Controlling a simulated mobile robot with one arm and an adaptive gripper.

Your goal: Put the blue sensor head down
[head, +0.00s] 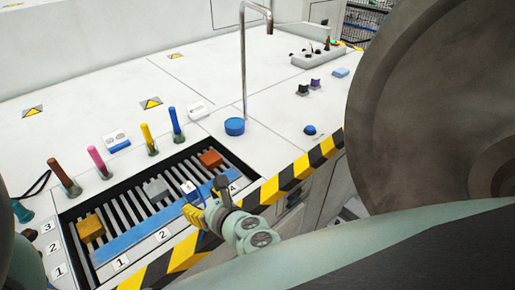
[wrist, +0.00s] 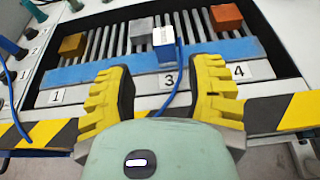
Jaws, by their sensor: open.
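The blue sensor head (wrist: 164,46), a small block with a white top, a blue front and a blue cable, stands at the blue strip (wrist: 88,74) above label 3. In the head view the sensor head (head: 189,188) is small and partly hidden by my gripper (head: 199,207). In the wrist view my gripper (wrist: 164,78) has its yellow fingers spread wide, with the block beyond and between their tips and nothing held. The cable runs down between the fingers. I cannot tell whether the block rests fully on the strip.
A yellow block (head: 90,228), a grey block (head: 155,189) and an orange-brown block (head: 210,158) sit on the slatted bay. Several coloured handles stand behind it. A bent metal pole (head: 243,70) rises from the bench. A large wheel (head: 425,100) fills the right side.

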